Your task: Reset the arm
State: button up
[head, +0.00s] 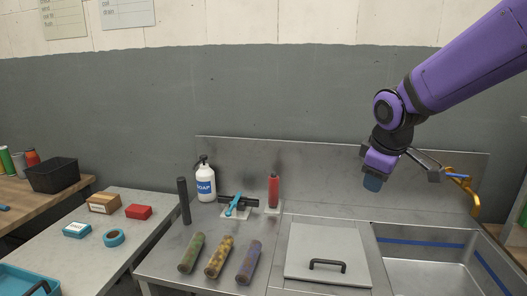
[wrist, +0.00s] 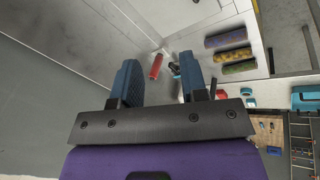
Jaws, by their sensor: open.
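My purple arm reaches in from the upper right in the head view. My gripper (head: 372,184) hangs in the air above the sink counter, in front of the metal backsplash. In the wrist view its two blue fingers (wrist: 160,84) stand well apart with nothing between them. My gripper touches no object. A red cylinder (head: 273,190) stands upright at the back of the counter, left of my gripper. It also shows beyond the fingers in the wrist view (wrist: 156,66).
Three patterned rolls, green (head: 192,253), yellow (head: 219,257) and purple (head: 249,262), lie on the counter. A soap bottle (head: 205,184) and a dark upright cylinder (head: 184,201) stand behind. A lid with a black handle (head: 327,265) lies left of the sink (head: 440,274). A brass faucet (head: 470,193) is close by my gripper.

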jog(key=s+d+r+m, duration=0.1)
jog(key=s+r+m, duration=0.1)
jog(key=s, duration=0.5)
jog(key=s+d+r+m, duration=0.2)
jog(key=s+m, duration=0.2)
jog(key=s, duration=0.4)
jog(key=s+d+r+m+t, duration=0.1)
jog(key=s+d+r+m, duration=0.1)
jog(key=s, duration=0.5)
jog(key=shift+s+m+y, duration=0.35)
jog(key=shift+m+y, duration=0.05)
jog(key=shift+m, duration=0.4)
jog(key=shift+o, duration=0.4)
jog(key=shift+r, duration=0.1)
